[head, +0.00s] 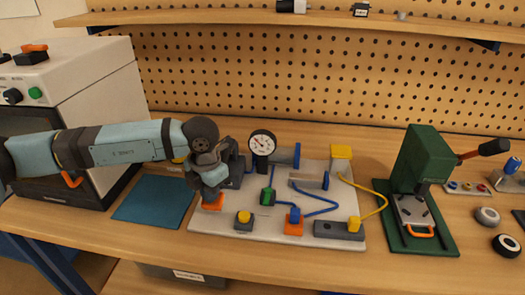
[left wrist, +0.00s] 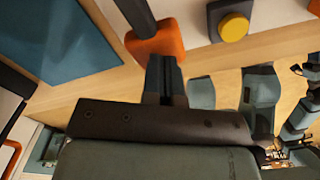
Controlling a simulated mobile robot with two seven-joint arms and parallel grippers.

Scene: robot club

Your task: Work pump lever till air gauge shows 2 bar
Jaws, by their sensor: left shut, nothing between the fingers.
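The air gauge (head: 262,143) has a white round face in a black rim and stands upright on the pale board (head: 339,178); its reading is too small to tell. My left gripper (head: 207,191) is shut and empty at the board's left end, just above an orange part (head: 212,203). In the left wrist view, the closed fingers (left wrist: 165,75) point at this orange part (left wrist: 157,47) with a dark bar running up from it, which looks like the pump lever. Whether they touch is unclear. The gripper hides much of the pump in the head view. My right gripper is not visible.
A yellow button (head: 244,217) sits right of the orange part. Blue and yellow hoses link small valves across the board. A green press (head: 423,165) stands at the right, a blue mat (head: 153,201) at the left before a white oven-like box (head: 95,75).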

